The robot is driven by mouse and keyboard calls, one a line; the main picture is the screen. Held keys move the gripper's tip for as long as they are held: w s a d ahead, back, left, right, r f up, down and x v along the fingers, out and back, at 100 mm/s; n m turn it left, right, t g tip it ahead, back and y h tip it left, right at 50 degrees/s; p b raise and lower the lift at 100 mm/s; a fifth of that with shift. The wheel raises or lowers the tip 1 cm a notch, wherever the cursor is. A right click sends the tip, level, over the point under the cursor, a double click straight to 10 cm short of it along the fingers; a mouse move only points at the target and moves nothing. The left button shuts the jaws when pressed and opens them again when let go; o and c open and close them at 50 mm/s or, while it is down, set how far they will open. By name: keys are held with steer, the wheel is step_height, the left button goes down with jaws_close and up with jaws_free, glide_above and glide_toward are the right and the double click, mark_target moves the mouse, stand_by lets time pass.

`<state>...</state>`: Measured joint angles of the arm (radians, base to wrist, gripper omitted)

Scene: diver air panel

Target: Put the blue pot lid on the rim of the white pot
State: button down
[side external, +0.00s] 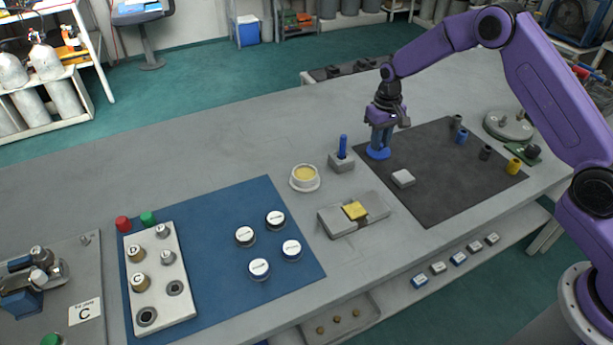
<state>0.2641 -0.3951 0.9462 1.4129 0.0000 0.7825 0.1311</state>
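The white pot (304,183) stands open on the grey bench left of the dark mat, with something yellowish inside. The blue pot lid (378,153) is a flat blue disc at the left edge of the dark mat. My gripper (381,143) points down directly over the lid, with its fingertips at the lid's top. The fingers hide the middle of the lid. I cannot tell whether they are closed on it, or whether the lid rests on the surface or is slightly above it.
A grey block with an upright blue peg (342,157) stands between the pot and my gripper. A grey tray with a yellow pad (355,211) lies in front. The dark mat (437,190) holds a small grey block (403,178) and several small cylinders.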

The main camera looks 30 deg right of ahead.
steer(key=shift+r, duration=0.25)
steer(key=shift+r, duration=1.05)
steer(key=shift+r, duration=0.2)
step_height(320, 180, up, 12)
steer(key=a, duration=1.2)
steer(key=shift+w+f, duration=0.3)
steer(key=shift+w, duration=0.05)
glide_above(305, 175)
steer(key=shift+f, duration=5.5)
